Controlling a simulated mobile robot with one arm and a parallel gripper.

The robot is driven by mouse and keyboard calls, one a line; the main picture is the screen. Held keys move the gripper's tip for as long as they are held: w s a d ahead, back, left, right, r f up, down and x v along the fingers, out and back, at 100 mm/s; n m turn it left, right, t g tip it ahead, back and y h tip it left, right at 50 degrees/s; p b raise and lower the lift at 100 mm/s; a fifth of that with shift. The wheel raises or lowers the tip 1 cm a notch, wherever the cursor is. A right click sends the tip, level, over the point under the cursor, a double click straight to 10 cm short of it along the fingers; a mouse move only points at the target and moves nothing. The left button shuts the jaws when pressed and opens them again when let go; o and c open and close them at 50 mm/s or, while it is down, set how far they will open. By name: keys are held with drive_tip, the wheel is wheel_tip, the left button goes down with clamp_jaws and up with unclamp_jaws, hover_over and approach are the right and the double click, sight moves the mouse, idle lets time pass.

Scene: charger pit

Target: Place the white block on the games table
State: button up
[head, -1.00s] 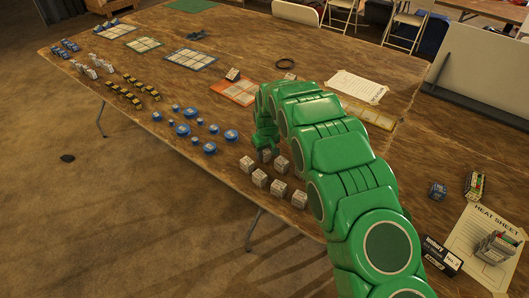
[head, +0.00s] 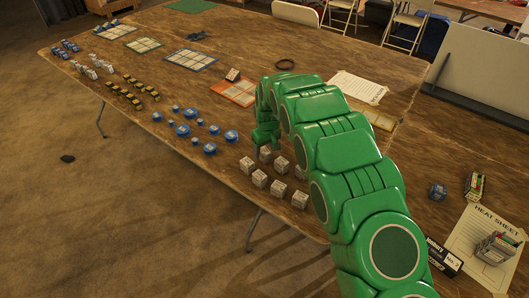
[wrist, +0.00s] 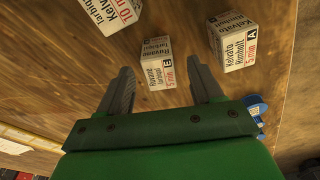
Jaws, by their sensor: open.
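White blocks with printed labels stand in a cluster at the front edge of the wooden games table (head: 340,225) in the head view. One small white block (wrist: 158,62) lies between and just beyond my fingertips in the wrist view; it seems to be the one (head: 265,154) just under my gripper. My gripper (head: 265,146) is open and empty above it, apart from it as far as I can tell. A larger white block (wrist: 232,40) stands right of it in the wrist view, and another (wrist: 108,12) at upper left. My arm partly hides the cluster's right side.
Blue round pieces (head: 210,148) stand left of the cluster, with black-yellow pieces (head: 124,96) beyond. Grid cards, an orange one (head: 240,96) and a blue one (head: 190,60), lie farther back. A black box (head: 442,256) and heat sheet (head: 462,240) lie at right.

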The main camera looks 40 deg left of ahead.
sight(266, 153)
wheel_tip(266, 153, up, 9)
drive_tip(key=w+d+r+m, duration=0.1)
drive_tip(key=d+r, duration=0.3)
drive_tip(key=d, duration=0.3)
drive_tip(key=w+d+r+m+h, duration=0.1)
drive_tip(key=d+r+m, duration=0.15)
drive_tip(key=d, duration=0.45)
drive_tip(key=w+d+r, duration=0.1)
drive_tip(key=d+r, duration=0.3)
drive_tip(key=d, duration=0.3)
drive_tip(key=s+d+r+m, duration=0.2)
drive_tip(key=s+d+r, duration=0.15)
drive_tip(key=d, duration=0.55)
drive_tip(key=s+d+r+m, duration=0.2)
drive_tip(key=d+r, duration=0.2)
drive_tip(key=d, duration=0.5)
drive_tip(key=s+d+r+m+g, duration=0.1)
drive_tip(key=s+d+r+m, duration=0.2)
drive_tip(key=s+d, duration=0.95)
drive_tip(key=s+d+m, duration=0.1)
drive_tip(key=s+d, duration=0.2)
drive_tip(key=s, duration=0.3)
drive_tip(key=s+d+m+g, duration=0.1)
drive_tip(key=s+d, duration=0.2)
drive_tip(key=s, duration=0.3)
drive_tip(key=s+d+f+m, duration=0.1)
drive_tip(key=s+d, duration=0.2)
drive_tip(key=s, duration=0.4)
drive_tip(key=shift+s, duration=0.1)
